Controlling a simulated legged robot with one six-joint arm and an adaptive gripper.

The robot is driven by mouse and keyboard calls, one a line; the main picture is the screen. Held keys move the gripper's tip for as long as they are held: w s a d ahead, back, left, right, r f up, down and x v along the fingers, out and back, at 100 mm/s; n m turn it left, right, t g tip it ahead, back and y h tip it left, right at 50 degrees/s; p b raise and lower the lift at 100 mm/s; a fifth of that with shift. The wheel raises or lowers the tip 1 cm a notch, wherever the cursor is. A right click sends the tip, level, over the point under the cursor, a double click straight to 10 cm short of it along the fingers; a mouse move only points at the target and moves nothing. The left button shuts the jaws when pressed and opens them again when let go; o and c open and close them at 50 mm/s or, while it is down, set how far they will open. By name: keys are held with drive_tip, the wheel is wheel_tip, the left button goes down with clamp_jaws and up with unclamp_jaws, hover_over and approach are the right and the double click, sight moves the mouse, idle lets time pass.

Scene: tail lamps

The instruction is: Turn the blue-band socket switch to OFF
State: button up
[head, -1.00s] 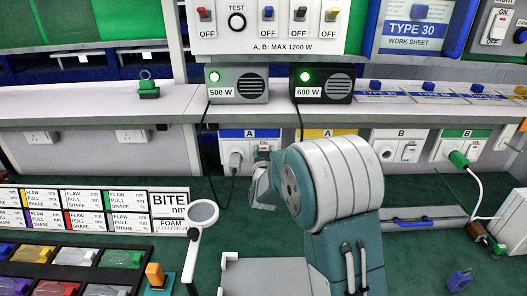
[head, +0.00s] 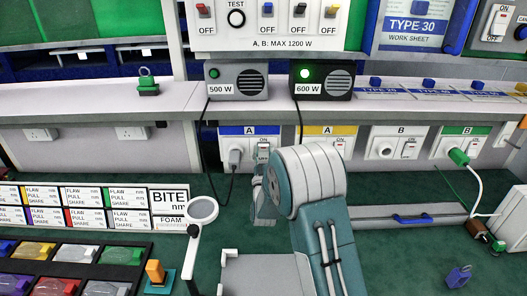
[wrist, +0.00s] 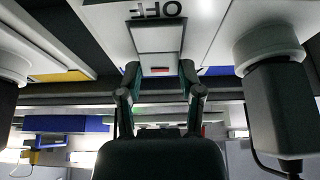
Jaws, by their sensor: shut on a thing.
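The blue-band socket (head: 233,131), labelled A, is on the upright panel under the shelf. A plug (head: 234,158) is in its left side, and its white rocker switch (head: 263,152) is on the right. The wrist view shows the switch (wrist: 157,42) upside down beside the word OFF, with a small red mark at its lower edge. My gripper (wrist: 161,72) has its two fingertips on either side of the rocker, shut on it. In the head view my arm hides part of the gripper. The 500 W box's lamp (head: 214,73) is dark.
A yellow-band socket (head: 321,131) is to the right of the blue one. The plug (wrist: 276,90) and its cable stand close to the right finger. A white magnifier (head: 202,210) stands left of my arm.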

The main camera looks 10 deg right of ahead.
drive_tip(key=o, duration=1.1)
drive_tip(key=shift+a, duration=0.1)
drive_tip(key=shift+o, duration=0.2)
drive_tip(key=v, duration=1.2)
drive_tip(key=shift+w, duration=0.1)
